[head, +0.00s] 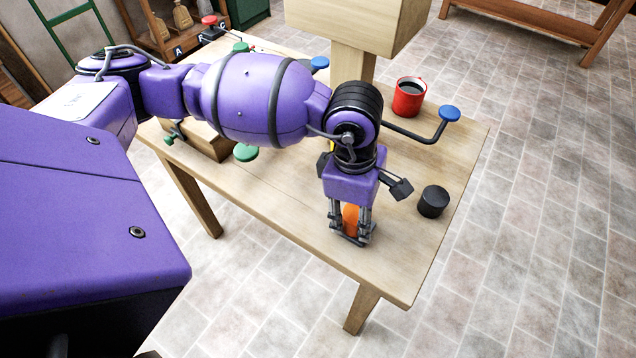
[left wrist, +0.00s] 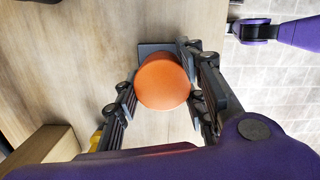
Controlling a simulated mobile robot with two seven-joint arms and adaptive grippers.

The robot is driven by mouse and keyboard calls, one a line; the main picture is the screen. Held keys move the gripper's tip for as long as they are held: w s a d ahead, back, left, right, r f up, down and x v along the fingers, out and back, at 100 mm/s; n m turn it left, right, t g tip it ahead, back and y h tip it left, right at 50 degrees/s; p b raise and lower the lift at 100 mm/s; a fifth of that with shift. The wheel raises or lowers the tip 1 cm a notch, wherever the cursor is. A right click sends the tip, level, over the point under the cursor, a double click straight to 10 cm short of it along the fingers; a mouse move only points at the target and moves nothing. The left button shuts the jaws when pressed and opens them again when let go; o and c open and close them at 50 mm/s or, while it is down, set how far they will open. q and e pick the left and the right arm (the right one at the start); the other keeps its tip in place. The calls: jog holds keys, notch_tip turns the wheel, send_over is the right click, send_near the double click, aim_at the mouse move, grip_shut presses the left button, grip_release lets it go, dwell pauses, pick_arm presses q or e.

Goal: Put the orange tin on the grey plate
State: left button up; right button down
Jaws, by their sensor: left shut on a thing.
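The orange tin (head: 350,217) stands between the fingers of my left gripper (head: 350,228), low over the near right part of the wooden table. In the left wrist view the tin (left wrist: 163,82) shows its round top, with the fingers of the left gripper (left wrist: 162,95) shut on its two sides. The grey plate (left wrist: 148,47) shows as a dark square edge behind and under the tin. The tin covers most of the plate, and I cannot tell whether it touches it. My right gripper is not in view.
A black cylinder (head: 433,202) stands right of the gripper. A red mug (head: 409,98) with dark contents stands farther back. A wooden post with a block on top (head: 352,25) rises behind my arm. The table's (head: 290,222) near edge is close; its front strip is clear.

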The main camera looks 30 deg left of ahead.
aim_at(350, 209)
pick_arm(q)
jog(key=o, duration=1.2)
jog(key=shift+w, duration=0.1)
jog(key=r, duration=0.4)
jog(key=a+r, duration=0.1)
jog(key=r, duration=0.7)
jog(key=shift+a+r, duration=0.1)
jog(key=shift+a, duration=0.1)
